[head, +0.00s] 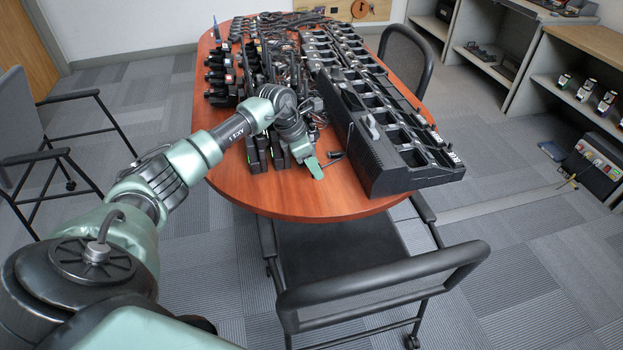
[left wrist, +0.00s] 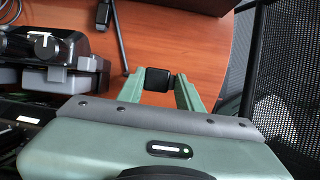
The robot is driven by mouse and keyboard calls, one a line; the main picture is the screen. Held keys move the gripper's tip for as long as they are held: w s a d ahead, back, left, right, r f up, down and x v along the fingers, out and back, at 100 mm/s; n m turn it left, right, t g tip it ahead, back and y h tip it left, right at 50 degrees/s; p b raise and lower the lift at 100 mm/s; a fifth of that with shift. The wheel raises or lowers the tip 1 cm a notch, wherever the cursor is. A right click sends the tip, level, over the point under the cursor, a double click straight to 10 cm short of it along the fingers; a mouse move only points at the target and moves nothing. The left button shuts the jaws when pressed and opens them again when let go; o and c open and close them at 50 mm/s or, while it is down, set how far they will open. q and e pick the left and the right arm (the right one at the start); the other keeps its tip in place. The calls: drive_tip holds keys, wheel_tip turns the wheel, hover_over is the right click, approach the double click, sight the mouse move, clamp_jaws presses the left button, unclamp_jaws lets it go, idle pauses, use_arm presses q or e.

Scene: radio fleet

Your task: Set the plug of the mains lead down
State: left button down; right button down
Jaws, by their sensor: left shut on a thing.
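My left gripper (head: 314,167) reaches over the near end of the wooden table. In the left wrist view its two green fingers (left wrist: 160,88) are shut on a small black block, the plug (left wrist: 158,79). The plug is held at the fingertips, above or at the bare tabletop; I cannot tell whether it touches. The fingers mostly hide it in the head view. I cannot make out the lead running from it. My right gripper is not in view.
The wooden table (head: 250,198) has bare room at its near edge. A long black charger bank (head: 372,160) stands to the right, radios (head: 222,75) to the left. A thin dark item (head: 334,155) lies beside the gripper. A black chair (head: 335,255) is tucked against the near edge.

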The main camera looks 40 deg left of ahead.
use_arm(q)
wheel_tip(320, 180, down, 3)
drive_tip(key=shift+d+f+b, duration=0.15)
drive_tip(key=shift+f+b, duration=0.05)
drive_tip(key=shift+b, duration=0.65)
drive_tip(key=shift+f, duration=0.25)
drive_tip(key=shift+a+r, duration=0.1)
drive_tip(key=shift+a, duration=0.1)
drive_tip(key=shift+d, duration=0.1)
drive_tip(key=c, duration=0.9)
unclamp_jaws()
drive_tip(key=shift+c, duration=0.2)
